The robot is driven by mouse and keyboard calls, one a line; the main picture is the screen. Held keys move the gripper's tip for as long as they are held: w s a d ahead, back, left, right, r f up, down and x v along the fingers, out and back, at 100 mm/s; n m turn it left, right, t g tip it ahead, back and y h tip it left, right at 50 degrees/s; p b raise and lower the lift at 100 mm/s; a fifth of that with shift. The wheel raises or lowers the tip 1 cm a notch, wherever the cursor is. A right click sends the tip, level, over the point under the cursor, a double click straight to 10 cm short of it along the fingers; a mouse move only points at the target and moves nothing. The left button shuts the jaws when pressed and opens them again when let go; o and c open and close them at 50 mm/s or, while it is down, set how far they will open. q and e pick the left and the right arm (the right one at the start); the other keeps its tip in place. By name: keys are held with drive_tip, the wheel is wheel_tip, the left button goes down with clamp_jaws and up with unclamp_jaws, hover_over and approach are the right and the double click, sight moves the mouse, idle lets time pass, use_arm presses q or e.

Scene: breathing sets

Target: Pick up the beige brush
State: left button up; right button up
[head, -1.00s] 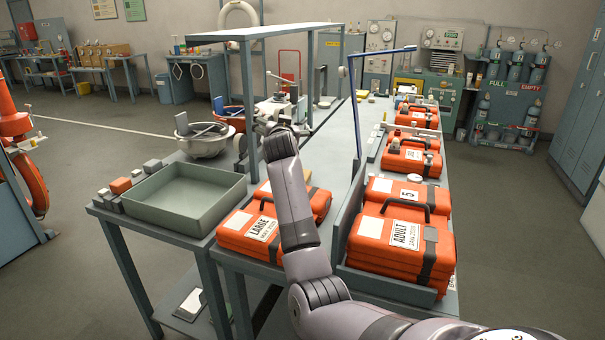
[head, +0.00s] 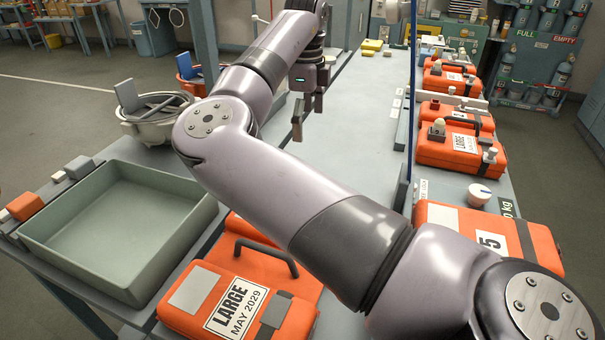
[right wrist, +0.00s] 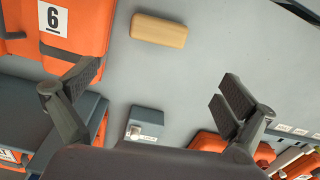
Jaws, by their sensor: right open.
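The beige brush (right wrist: 159,30) shows in the right wrist view as a smooth, rounded tan block lying on the grey bench top. It lies near the top of that view, beyond the fingertips and between their lines. I cannot make it out in the head view. My right gripper (head: 308,112) points down over the bench in the head view. In the right wrist view its two fingers (right wrist: 160,88) are wide apart with nothing between them, and the brush is clear of both. My left gripper is not in view.
Orange cases (head: 455,140) line the right side of the bench. A labelled orange case (head: 240,300) and green tray (head: 110,250) are in front. A grey box (right wrist: 145,124) sits between the fingers' bases in the wrist view. The bench middle (head: 345,130) is mostly clear.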

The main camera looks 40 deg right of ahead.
drive_tip(key=f, duration=1.2)
drive_tip(key=shift+s+a+f, duration=0.1)
drive_tip(key=shift+a+f, duration=0.1)
drive_tip(key=f, duration=0.4)
drive_tip(key=shift+w+f, duration=0.25)
drive_tip(key=shift+f, duration=0.15)
drive_tip(key=shift+c, duration=0.5)
drive_tip(key=shift+r, duration=0.1)
drive_tip(key=c, duration=0.8)
